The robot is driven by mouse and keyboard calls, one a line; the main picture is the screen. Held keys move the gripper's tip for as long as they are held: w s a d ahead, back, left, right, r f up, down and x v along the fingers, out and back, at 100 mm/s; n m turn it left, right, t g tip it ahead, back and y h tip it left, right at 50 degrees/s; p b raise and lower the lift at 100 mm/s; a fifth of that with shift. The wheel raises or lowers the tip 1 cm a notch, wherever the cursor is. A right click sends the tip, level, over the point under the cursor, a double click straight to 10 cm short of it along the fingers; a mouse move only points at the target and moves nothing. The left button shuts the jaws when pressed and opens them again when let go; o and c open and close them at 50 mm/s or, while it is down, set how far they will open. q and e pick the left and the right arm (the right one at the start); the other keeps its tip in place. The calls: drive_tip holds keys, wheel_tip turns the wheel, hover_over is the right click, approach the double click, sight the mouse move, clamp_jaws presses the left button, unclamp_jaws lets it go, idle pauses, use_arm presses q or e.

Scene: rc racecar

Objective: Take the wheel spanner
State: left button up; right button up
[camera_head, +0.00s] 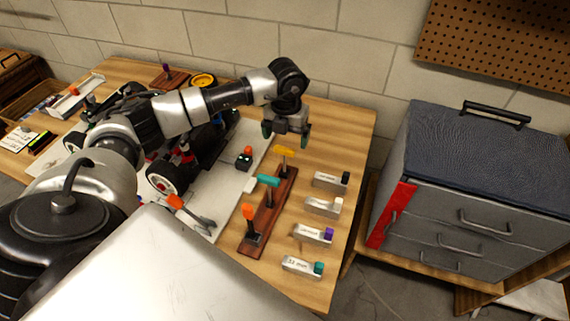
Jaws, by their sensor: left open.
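My left gripper (286,132) is open and empty. It hangs over the back of the table, pointing down, above and behind a yellow-handled tool (284,151). That tool stands in a dark wooden rack (271,222) with a teal-handled tool (268,181) and an orange-handled tool (249,213). Another tool with an orange handle and grey metal end (190,211) lies on the white board (231,195). I cannot tell which of these is the wheel spanner. My right gripper is not in view.
The RC car (163,178) sits on the board, partly hidden by my left arm. Several labelled grey blocks with coloured ends (323,206) line the table's right side. A grey drawer cabinet (470,165) stands to the right. A brick wall is behind.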

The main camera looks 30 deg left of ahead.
sight(285, 148)
use_arm(q)
drive_tip(key=shift+f, duration=0.35)
drive_tip(key=f, duration=0.1)
drive_tip(key=f+p, duration=0.1)
drive_tip(key=f, duration=0.2)
drive_tip(key=shift+a+f, duration=0.15)
drive_tip(key=shift+a, duration=0.1)
drive_tip(key=shift+f, duration=0.5)
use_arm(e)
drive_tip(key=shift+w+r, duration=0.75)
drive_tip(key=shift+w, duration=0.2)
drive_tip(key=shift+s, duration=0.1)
use_arm(q)
drive_tip(key=c, duration=1.1)
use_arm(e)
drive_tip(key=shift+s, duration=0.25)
use_arm(q)
drive_tip(key=shift+r, duration=0.15)
